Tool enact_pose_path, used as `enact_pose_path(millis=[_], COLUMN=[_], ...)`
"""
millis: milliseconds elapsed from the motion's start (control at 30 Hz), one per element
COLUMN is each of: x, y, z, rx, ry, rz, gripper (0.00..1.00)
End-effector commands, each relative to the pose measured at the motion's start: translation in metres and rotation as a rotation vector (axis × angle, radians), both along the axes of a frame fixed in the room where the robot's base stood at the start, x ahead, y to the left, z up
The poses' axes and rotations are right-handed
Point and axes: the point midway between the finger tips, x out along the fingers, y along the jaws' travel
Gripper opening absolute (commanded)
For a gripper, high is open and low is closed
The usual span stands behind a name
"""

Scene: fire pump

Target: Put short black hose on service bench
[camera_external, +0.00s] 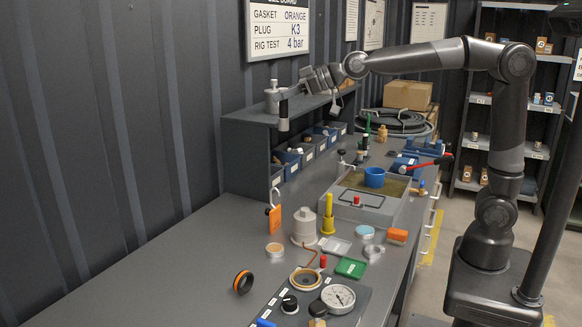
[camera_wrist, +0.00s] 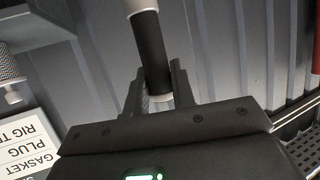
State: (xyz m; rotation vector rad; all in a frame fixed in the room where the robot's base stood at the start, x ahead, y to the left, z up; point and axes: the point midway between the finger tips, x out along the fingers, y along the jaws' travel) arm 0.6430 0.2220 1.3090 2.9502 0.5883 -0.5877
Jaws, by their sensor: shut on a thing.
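My gripper (camera_external: 293,91) is shut on the short black hose (camera_external: 284,109), a black tube with pale silver ends. The hose hangs upright from the fingers, in the air in front of the raised shelf. In the wrist view the hose (camera_wrist: 152,48) runs up and away from between the fingertips of my gripper (camera_wrist: 158,88), which hold its near silver end. The grey service bench (camera_external: 150,262) lies below, with a wide bare top at the front left.
Blue bins (camera_external: 291,163) sit under that shelf. A black ring with orange bands (camera_external: 243,282), an orange tag (camera_external: 275,220) and a gauge (camera_external: 338,297) occupy the bench's middle and front.

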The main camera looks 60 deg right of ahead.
Motion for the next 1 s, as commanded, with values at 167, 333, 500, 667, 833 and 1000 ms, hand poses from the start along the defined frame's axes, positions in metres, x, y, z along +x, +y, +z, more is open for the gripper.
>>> enact_pose_path(millis=[167, 333, 500, 667, 833, 1000], x=[0.004, 0.002, -0.009, -0.024, -0.037, -0.044], y=[0.042, 0.088, 0.156, 0.211, 0.243, 0.257], z=[-0.012, -0.021, -0.028, -0.019, 0.0, 0.02], rx=[0.003, 0.004, 0.006, 0.01, 0.007, 0.006], ry=[0.002, 0.002, 0.001, 0.0, -0.001, -0.001], rz=[0.084, 0.18, 0.333, 0.473, 0.573, 0.636], gripper=[0.0, 0.0, 0.0, 0.0, 0.0, 0.0])
